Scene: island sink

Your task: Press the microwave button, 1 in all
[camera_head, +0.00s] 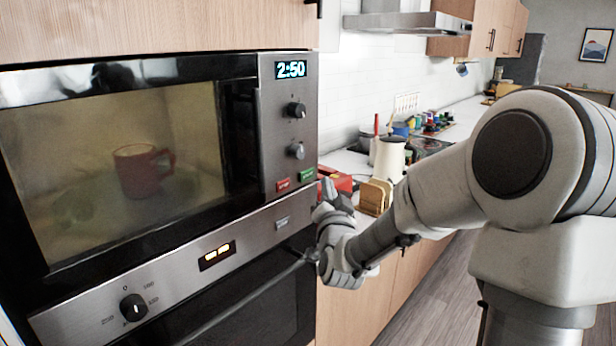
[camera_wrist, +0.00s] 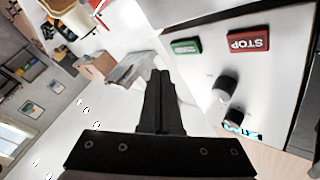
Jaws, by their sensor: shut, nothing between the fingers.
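The microwave (camera_head: 245,135) has a dark glass door, a red mug inside and a lit display reading 2:50. Its panel holds two knobs, a red button (camera_head: 283,185) and a green button (camera_head: 306,174). In the wrist view the red button (camera_wrist: 248,41) reads STOP, and the green button (camera_wrist: 186,46) lies beside it. My gripper (camera_head: 326,190) is just right of the panel in the head view, near the green button. In the wrist view my gripper (camera_wrist: 160,75) is shut and empty, its fingertips pointing toward the green button's side and apart from both buttons.
An oven with a knob (camera_head: 133,307) sits below the microwave. The counter at right holds a white kettle (camera_head: 388,158), a wooden block and other items. An extractor hood (camera_head: 408,20) hangs above. The floor (camera_head: 430,290) shows at lower right.

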